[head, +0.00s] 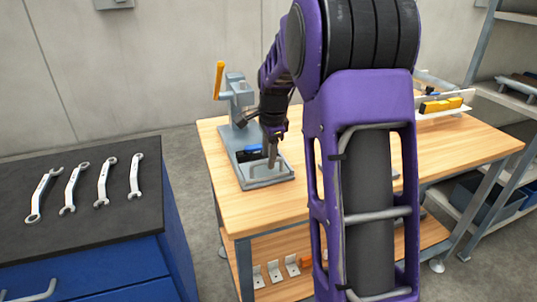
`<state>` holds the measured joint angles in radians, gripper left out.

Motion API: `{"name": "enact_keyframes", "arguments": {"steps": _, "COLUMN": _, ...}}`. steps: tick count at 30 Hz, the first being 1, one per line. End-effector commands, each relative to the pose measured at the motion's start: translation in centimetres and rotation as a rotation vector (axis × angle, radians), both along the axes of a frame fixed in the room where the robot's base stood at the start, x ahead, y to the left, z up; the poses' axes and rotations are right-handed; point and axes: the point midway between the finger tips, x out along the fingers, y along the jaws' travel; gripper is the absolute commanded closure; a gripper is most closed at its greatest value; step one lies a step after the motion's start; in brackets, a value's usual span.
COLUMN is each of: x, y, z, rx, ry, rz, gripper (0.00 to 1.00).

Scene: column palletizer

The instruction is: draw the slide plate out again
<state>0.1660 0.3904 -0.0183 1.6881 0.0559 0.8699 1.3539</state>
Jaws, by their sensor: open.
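A grey press with an orange lever (218,80) stands on the wooden bench, at its left end. Its grey base (249,184) reaches toward the bench's front edge. A light, looped handle (254,171) shows at the front of this base. It looks like the handle of the slide plate, but the plate's outline is too small to make out. My gripper (272,160) points down right at the handle, with its jaws open. I cannot tell whether the fingers stand around the handle or touch it. A dark and blue part (248,154) lies on the base behind the handle.
My arm hides the middle of the wooden bench (225,207). Yellow blocks (441,105) sit by a white rack at its right end. Several wrenches (103,182) lie on the black-topped blue cabinet (95,222) at left. A floor gap separates cabinet and bench. Shelving (480,60) stands at right.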

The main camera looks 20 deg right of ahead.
Motion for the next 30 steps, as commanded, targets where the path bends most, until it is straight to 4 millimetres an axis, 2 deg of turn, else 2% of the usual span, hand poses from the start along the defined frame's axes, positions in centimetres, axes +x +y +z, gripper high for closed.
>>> {"name": "enact_keyframes", "arguments": {"steps": 5, "x": -0.1, "y": 0.0, "z": 0.7, "rx": 0.0, "ry": -0.001, "rz": 0.0, "gripper": 0.53}}
{"name": "enact_keyframes", "arguments": {"steps": 8, "x": -0.3, "y": 0.0, "z": 2.2, "rx": -0.001, "ry": -0.002, "rz": 0.001, "gripper": 0.53}}
{"name": "enact_keyframes", "arguments": {"steps": 21, "x": -2.4, "y": 0.0, "z": 12.5, "rx": -0.001, "ry": -0.004, "rz": 0.001, "gripper": 0.53}}
{"name": "enact_keyframes", "arguments": {"steps": 25, "x": -2.9, "y": 0.0, "z": 14.9, "rx": -0.001, "ry": -0.003, "rz": 0.0, "gripper": 0.53}}
{"name": "enact_keyframes", "arguments": {"steps": 30, "x": -3.3, "y": 0.0, "z": 16.6, "rx": -0.001, "ry": -0.002, "rz": 0.0, "gripper": 0.53}}
